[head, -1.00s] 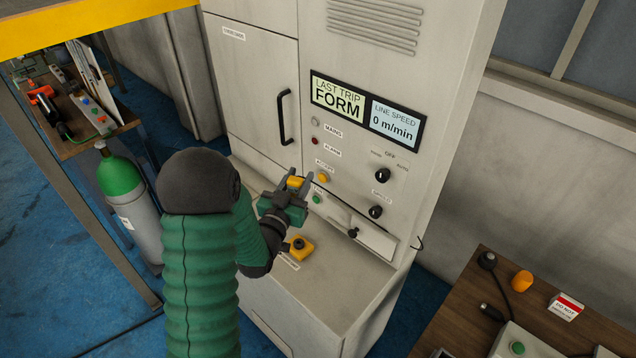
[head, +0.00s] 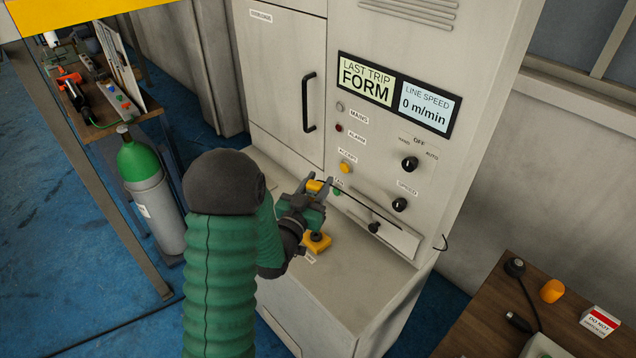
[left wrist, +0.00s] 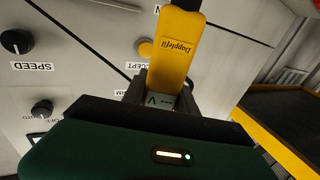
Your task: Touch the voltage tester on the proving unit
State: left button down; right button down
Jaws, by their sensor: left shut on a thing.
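My left gripper (head: 315,193) is shut on a yellow voltage tester (head: 318,187) in front of the grey control cabinet. A thin dark rod runs from the tester toward the lower right. In the left wrist view the tester (left wrist: 176,50) stands up from between the dark fingers, with its grey part at the grip. The tester and the unit look apart. My right gripper is out of view.
The cabinet front (head: 285,80) has a handle, a display and several knobs and buttons close to the gripper. A wooden table (head: 480,310) is at lower right. A green-topped gas cylinder (head: 150,195) stands at left. The ledge (head: 365,270) is bare right of the unit.

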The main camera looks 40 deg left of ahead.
pick_arm(q)
jog(key=shift+d+r, duration=0.2)
jog(key=shift+d, duration=0.3)
jog(key=shift+a+f, duration=0.15)
jog(key=shift+a, duration=0.45)
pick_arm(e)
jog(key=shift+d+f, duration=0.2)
pick_arm(q)
jog(key=shift+s+d, duration=0.1)
jog(key=shift+d, duration=0.15)
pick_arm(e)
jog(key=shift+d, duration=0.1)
pick_arm(q)
jog(key=shift+d+b, duration=0.3)
jog(key=shift+b, duration=0.05)
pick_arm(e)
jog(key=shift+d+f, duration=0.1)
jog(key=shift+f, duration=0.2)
pick_arm(q)
jog(key=shift+a, duration=0.1)
jog(key=shift+f, duration=0.1)
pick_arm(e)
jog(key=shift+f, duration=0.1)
